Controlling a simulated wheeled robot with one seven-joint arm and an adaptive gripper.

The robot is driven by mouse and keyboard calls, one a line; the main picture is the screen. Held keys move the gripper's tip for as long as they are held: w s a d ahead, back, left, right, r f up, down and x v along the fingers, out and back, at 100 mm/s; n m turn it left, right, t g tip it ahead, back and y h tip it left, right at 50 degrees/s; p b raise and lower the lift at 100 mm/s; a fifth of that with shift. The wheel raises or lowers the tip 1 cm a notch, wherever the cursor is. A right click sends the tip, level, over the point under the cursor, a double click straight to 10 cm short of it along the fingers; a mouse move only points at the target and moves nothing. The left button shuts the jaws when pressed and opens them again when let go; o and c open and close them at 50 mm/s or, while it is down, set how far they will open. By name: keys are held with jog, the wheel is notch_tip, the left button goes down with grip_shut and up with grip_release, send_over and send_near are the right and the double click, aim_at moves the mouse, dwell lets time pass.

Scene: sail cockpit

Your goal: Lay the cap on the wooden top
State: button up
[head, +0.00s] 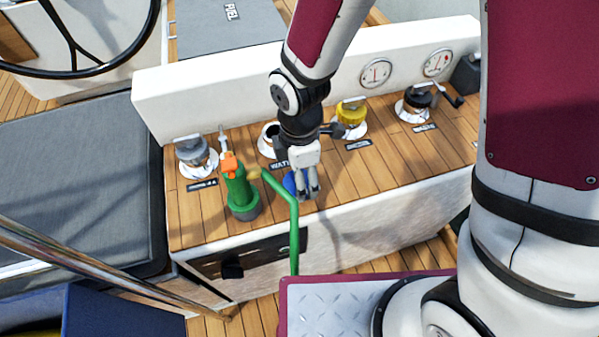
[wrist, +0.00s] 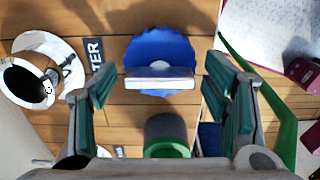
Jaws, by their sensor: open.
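The blue round cap (head: 289,183) with a white grip bar sits at the wooden top (head: 345,185), near its front edge. In the wrist view the cap (wrist: 160,48) is seen from above, with planks around it; it appears to lie flat on them. My gripper (head: 306,192) is low over the cap and partly hides it in the head view. In the wrist view my gripper (wrist: 160,80) is open, one finger on each side of the bar, with visible gaps. The uncapped water filler (wrist: 30,82) has a dark open mouth in a white flange.
A green hand-pump-like object (head: 240,190) with an orange top stands left of my gripper, and a green hose (head: 294,235) curves in front. Grey (head: 193,152), yellow (head: 351,113) and black (head: 415,98) capped fillers line the back. Free planks lie to the right.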

notch_tip(320, 180, up, 12)
jog(key=p, duration=0.2)
jog(key=shift+r, duration=0.1)
jog(key=s+d+r+m+t, duration=0.2)
jog(key=s+d+r+m, duration=0.3)
jog(key=d+r+m, duration=0.65)
jog(key=s+d+r+m, duration=0.4)
jog(key=s+d+m, duration=0.2)
jog(key=s+m, duration=0.4)
jog(key=shift+s+d+t, duration=0.35)
jog(key=shift+s+t, duration=0.05)
notch_tip(320, 180, up, 7)
jog(key=t+p, duration=0.1)
jog(key=p, duration=0.4)
jog(key=shift+p, duration=0.4)
